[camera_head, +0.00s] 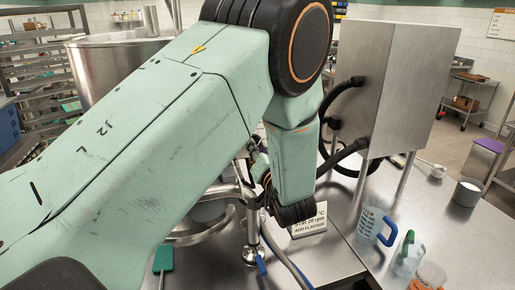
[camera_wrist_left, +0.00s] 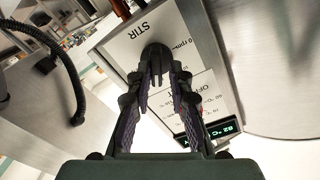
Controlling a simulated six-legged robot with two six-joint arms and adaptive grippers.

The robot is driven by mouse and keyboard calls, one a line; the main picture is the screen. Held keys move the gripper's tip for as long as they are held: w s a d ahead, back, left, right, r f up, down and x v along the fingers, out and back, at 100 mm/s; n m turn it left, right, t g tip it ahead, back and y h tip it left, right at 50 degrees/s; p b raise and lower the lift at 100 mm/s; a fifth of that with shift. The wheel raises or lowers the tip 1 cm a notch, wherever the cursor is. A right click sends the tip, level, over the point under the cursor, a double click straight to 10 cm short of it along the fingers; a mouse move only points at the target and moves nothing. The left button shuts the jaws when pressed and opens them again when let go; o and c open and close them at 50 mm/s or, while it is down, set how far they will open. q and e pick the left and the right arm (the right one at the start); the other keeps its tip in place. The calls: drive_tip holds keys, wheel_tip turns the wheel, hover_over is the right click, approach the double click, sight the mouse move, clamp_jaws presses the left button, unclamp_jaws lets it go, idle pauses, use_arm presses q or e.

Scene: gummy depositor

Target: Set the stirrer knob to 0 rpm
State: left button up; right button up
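In the left wrist view, the dark stirrer knob (camera_wrist_left: 156,51) is on a pale panel (camera_wrist_left: 122,47) beside the printed word STIR. A "0 rpm" label is printed right of the knob. The knob's exact pointing direction is unclear. My left gripper (camera_wrist_left: 159,76) has its two fingers straddling the knob, tips close to either side. I cannot tell whether they press on it. In the head view, my left arm covers the knob and the fingers; only my wrist shows near the bench. My right gripper is in neither view.
A lower dial area marked OFF and a display reading 82 °C (camera_wrist_left: 220,129) are close to the left fingers. In the head view, a steel cabinet (camera_head: 405,90) with black hoses stands right.

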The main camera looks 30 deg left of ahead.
use_arm(q)
drive_tip(key=shift+w+d, duration=0.2)
drive_tip(key=shift+w, duration=0.1)
clamp_jaws()
drive_tip(key=shift+s+a, duration=0.1)
drive_tip(key=shift+a, duration=0.05)
drive_tip(key=shift+s+a+f+n+b, duration=0.1)
drive_tip(key=shift+n+b, duration=5.1)
drive_tip(key=shift+n, duration=0.8)
drive_tip(key=shift+s+a+n+b, duration=0.1)
drive_tip(key=shift+n+b, duration=5.05)
drive_tip(key=shift+n, duration=0.85)
